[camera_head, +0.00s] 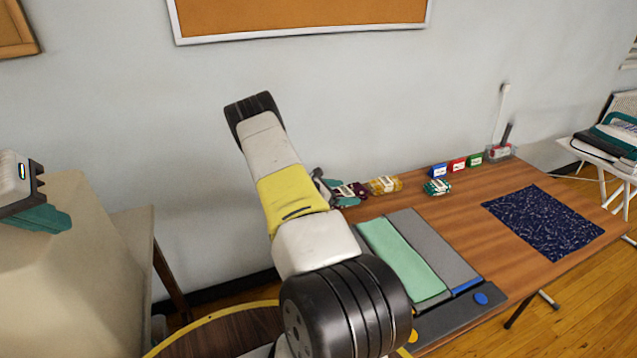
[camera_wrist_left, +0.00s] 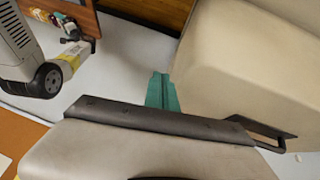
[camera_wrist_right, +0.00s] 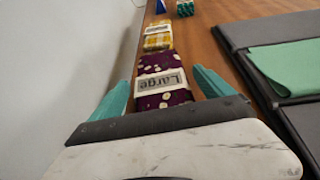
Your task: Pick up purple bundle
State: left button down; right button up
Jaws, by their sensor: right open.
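The purple bundle (camera_wrist_right: 175,97) is folded dark purple fabric with pale dots and a white band reading "Large". It lies between the two teal fingers of my right gripper (camera_wrist_right: 163,88), which are open with a gap on each side. In the head view the purple bundle (camera_head: 350,190) sits at the table's left back, beside my right gripper (camera_head: 342,192), which is partly hidden behind my arm. My left gripper (camera_head: 42,219) is far left, away from the table. In the left wrist view its teal fingers (camera_wrist_left: 161,91) are together, with nothing visible between them.
A yellow bundle (camera_wrist_right: 158,37) lies just beyond the purple one, and a green bundle (camera_head: 437,187) further right. Blue, red and green boxes (camera_head: 457,165) stand at the back. A grey folding board (camera_head: 432,240) with green cloth lies in front. A navy patterned cloth (camera_head: 540,222) lies right.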

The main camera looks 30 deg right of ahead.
jog(key=shift+d+f, duration=0.1)
jog(key=shift+d, duration=0.15)
jog(key=c, duration=1.4)
jog(key=shift+c, duration=0.9)
